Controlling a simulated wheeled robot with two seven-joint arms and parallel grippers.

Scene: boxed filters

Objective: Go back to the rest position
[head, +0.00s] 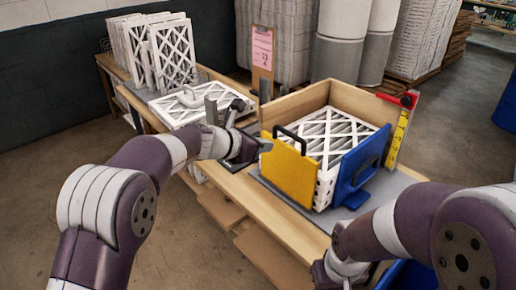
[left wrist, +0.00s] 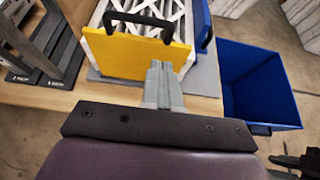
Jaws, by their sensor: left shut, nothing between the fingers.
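My left gripper (head: 264,146) is shut and empty, close to the yellow panel (head: 288,172) on the near left side of the wooden box (head: 356,102). In the left wrist view its closed grey fingers (left wrist: 160,72) point at the lower part of the yellow panel (left wrist: 135,50); whether they touch it I cannot tell. White lattice filters (head: 328,135) fill the box, and a blue panel (head: 362,165) stands at its right side. My right arm comes in at lower right. Its wrist shows at the bottom edge, but its fingers are not clear.
More filters (head: 172,52) stand upright at the back left of the bench, with one lying flat (head: 190,105). A yellow ruler with a red top (head: 400,130) stands right of the box. An empty blue bin (left wrist: 258,85) is beside the bench. A pink-sheeted clipboard (head: 262,48) stands behind.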

